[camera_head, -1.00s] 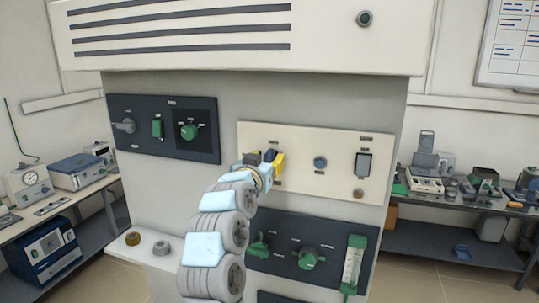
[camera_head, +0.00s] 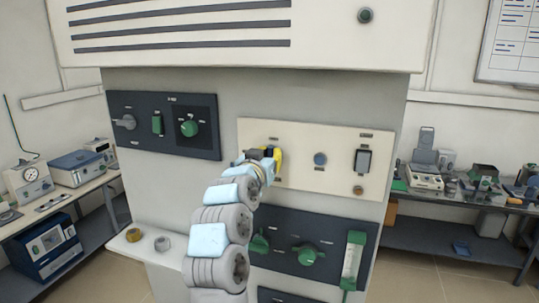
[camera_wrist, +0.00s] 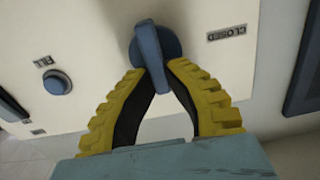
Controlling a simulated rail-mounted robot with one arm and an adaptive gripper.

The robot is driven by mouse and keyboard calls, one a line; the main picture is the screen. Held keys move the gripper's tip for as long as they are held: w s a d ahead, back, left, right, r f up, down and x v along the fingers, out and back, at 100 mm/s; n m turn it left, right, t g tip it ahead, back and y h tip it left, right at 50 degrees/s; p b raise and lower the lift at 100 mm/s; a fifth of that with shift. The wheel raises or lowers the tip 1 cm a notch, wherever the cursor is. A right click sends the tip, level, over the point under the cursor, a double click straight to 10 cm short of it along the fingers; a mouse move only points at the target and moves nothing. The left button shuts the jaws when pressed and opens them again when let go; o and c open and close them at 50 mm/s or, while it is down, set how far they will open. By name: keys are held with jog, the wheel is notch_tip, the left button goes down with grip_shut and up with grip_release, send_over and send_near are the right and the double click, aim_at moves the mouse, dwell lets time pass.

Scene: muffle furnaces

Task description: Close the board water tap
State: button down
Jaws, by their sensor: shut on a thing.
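The board water tap (camera_wrist: 155,50) is a blue round knob with a lever, on the cream board (camera_head: 312,187). In the wrist view its lever points down the picture, between my fingertips. My gripper (camera_wrist: 152,78) has yellow ridged fingers with dark inner pads, and is shut on the lever from both sides. A CLOSED label (camera_wrist: 227,33), upside down, is to the right of the tap in the wrist view. In the head view my gripper (camera_head: 270,155) is at the board's upper left and hides most of the tap.
A blue button (camera_head: 320,159) and a dark rocker switch (camera_head: 362,160) are right of the tap. A dark panel with green knobs (camera_head: 307,254) and a flowmeter (camera_head: 353,258) is below. Another dark panel (camera_head: 162,124) is at upper left. Benches (camera_head: 455,246) flank the cabinet.

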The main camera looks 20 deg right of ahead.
jog(key=shift+f+n+b, duration=0.1)
jog(key=shift+n+b, duration=0.2)
jog(key=shift+b, duration=0.05)
jog(key=n, duration=0.5)
jog(key=f+n, duration=0.1)
jog(key=n, duration=0.5)
jog(key=w+a+n, duration=0.1)
jog(key=n, duration=0.5)
jog(key=shift+a+f+b, duration=0.1)
jog(key=shift+f+b, duration=0.2)
jog(key=shift+f+n, duration=0.1)
jog(key=shift+n, duration=0.2)
jog(key=c, duration=1.1)
grip_release()
jog(key=shift+o, duration=0.2)
jog(key=shift+a, duration=0.1)
